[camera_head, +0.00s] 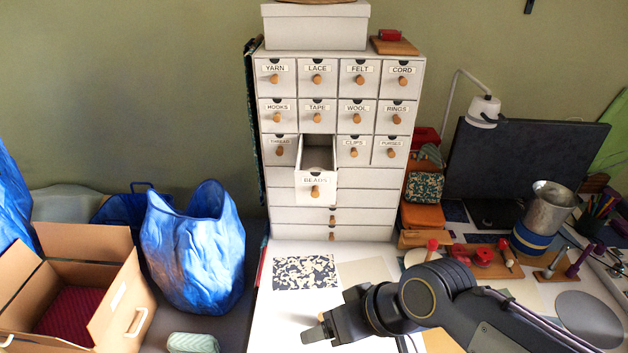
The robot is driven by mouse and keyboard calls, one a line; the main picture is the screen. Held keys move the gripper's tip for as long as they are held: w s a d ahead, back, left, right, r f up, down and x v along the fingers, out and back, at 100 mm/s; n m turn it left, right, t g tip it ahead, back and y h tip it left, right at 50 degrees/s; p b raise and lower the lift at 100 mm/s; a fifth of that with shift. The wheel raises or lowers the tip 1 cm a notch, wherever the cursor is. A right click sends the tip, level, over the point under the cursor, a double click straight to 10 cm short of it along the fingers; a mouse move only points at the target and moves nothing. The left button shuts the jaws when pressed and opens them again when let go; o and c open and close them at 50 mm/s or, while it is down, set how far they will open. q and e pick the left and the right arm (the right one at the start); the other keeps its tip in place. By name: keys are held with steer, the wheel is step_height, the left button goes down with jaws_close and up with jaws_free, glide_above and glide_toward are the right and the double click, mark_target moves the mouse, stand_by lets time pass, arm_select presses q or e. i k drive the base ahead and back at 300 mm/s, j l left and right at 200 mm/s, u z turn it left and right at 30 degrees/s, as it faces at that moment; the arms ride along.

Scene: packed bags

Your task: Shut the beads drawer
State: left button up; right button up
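The beads drawer (316,188) is pulled out of the white drawer cabinet (408,145). It sits in the third labelled row, between the thread and clips drawers. Its front carries a BEADS label and a round wooden knob, and its open top shows an empty-looking inside. My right gripper (316,333) comes in from the right, low over the white table, below and in front of the drawer and apart from it. Its fingers are seen side-on, so their opening is unclear. My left gripper is not in view.
The other labelled drawers look closed. A patterned sheet (305,272) lies on the table before the cabinet. A blue bag (195,250) and an open cardboard box (112,285) stand at left. A lamp (485,112), metal cup (550,207) and small tools crowd the right.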

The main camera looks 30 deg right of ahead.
mark_target(315, 150)
steer(key=z, duration=1.15)
